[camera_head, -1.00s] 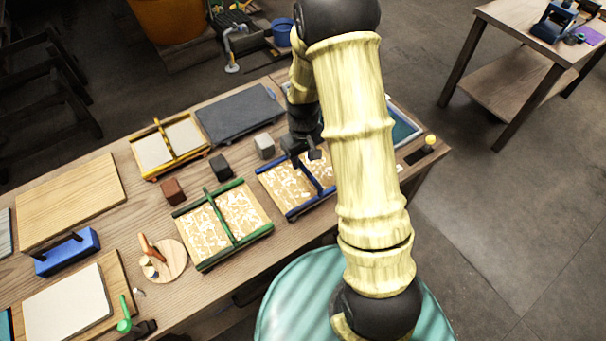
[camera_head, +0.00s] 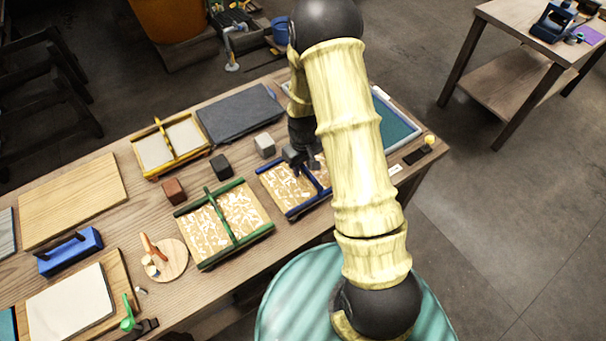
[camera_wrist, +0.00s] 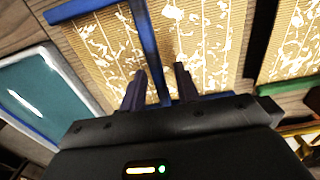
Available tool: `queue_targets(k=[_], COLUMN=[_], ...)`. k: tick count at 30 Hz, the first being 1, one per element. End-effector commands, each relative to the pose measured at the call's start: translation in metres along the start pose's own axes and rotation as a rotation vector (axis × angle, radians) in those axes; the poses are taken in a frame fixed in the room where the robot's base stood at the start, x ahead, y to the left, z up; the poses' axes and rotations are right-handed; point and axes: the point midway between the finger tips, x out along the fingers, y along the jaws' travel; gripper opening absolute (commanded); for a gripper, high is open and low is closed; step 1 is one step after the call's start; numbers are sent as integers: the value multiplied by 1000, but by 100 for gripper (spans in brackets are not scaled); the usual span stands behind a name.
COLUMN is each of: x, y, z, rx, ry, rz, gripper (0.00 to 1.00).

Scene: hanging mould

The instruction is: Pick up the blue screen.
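The blue screen (camera_head: 279,191) lies on the wooden table, a tan patterned panel with blue edge bars and a blue middle bar. My arm hides its right part in the head view. My gripper (camera_head: 302,166) is over it. In the wrist view the screen (camera_wrist: 205,45) fills the top middle, and its blue middle bar (camera_wrist: 146,38) runs down between the two fingers of my gripper (camera_wrist: 160,70). The fingers are apart, with nothing visibly clamped. I cannot tell how far above the bar the fingertips are.
A green-barred screen (camera_head: 206,236) lies close to the left of the blue one. A teal-floored tray (camera_head: 397,128) lies to the right.

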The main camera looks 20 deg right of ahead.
Motion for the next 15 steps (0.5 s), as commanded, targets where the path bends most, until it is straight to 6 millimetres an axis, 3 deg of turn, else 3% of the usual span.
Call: queue_targets(k=[1, 4, 15], x=[0, 0, -2], y=[0, 0, 0], z=[0, 0, 0], rx=[0, 0, 0], ry=[0, 0, 1], rz=[0, 0, 0], gripper=[21, 1, 0])
